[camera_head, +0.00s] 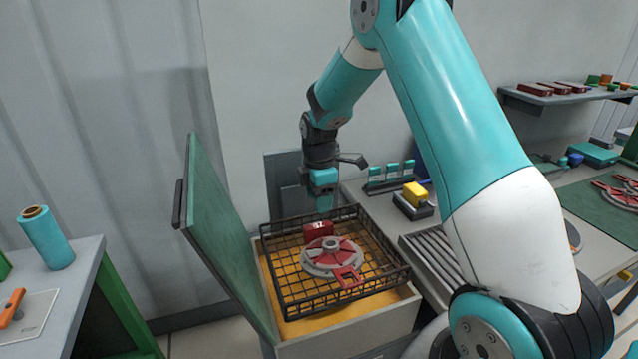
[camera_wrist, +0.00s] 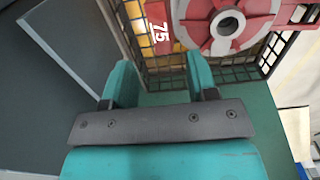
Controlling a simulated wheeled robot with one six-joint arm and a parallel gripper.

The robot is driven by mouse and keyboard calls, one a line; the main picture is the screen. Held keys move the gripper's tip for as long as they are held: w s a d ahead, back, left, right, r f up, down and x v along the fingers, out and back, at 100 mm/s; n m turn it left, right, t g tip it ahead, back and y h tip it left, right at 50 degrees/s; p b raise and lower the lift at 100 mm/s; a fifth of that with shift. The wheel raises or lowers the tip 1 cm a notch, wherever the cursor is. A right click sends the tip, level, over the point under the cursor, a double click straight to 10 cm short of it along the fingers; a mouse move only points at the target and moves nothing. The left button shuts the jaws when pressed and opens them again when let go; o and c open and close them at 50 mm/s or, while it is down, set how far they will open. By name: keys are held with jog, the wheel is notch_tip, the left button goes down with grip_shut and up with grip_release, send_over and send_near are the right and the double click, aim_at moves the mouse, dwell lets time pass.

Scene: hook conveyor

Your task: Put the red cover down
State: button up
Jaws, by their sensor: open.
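A red block marked 75 (camera_head: 318,230) stands in a black wire basket (camera_head: 283,309), beside a round red-and-grey part (camera_head: 345,263) with a central hub. I cannot tell for certain which of these is the red cover. My gripper (camera_head: 322,203) is above the back of the basket, pointing down. In the wrist view its two teal fingers (camera_wrist: 159,72) are apart with nothing between them. The red block (camera_wrist: 157,22) and the round part (camera_wrist: 258,26) show beyond the fingertips, apart from them. The fingertips are partly hard to make out in the head view.
The basket sits in an open box (camera_head: 350,325) with a yellow interior; its green lid (camera_head: 222,240) stands raised at the left. A table with a yellow block (camera_head: 414,193) and rollers (camera_head: 432,260) is at the right. A teal roll (camera_head: 46,238) stands on the left table.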

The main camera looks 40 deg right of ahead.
notch_tip(320, 180, up, 7)
jog(key=b, duration=0.1)
jog(key=s+a+r+m+y, duration=0.1)
jog(key=s+a+r, duration=0.2)
jog(key=a, duration=0.3)
jog(key=s+a+r+m, duration=0.1)
jog(key=s+a+r, duration=0.1)
jog(key=s+a, duration=0.25)
jog(key=s+a+r+m+y, duration=0.1)
jog(key=s+a+m, duration=0.2)
jog(key=s+a, duration=0.4)
jog(key=s+a+r+m+y, duration=0.1)
jog(key=s+a, duration=0.6)
jog(key=s, duration=0.7)
jog(key=shift+s+r+m+y, duration=0.25)
jog(key=shift+m+y, duration=0.35)
jog(key=shift+m, duration=0.3)
jog(key=shift+w+r, duration=0.1)
jog(key=shift+c, duration=0.5)
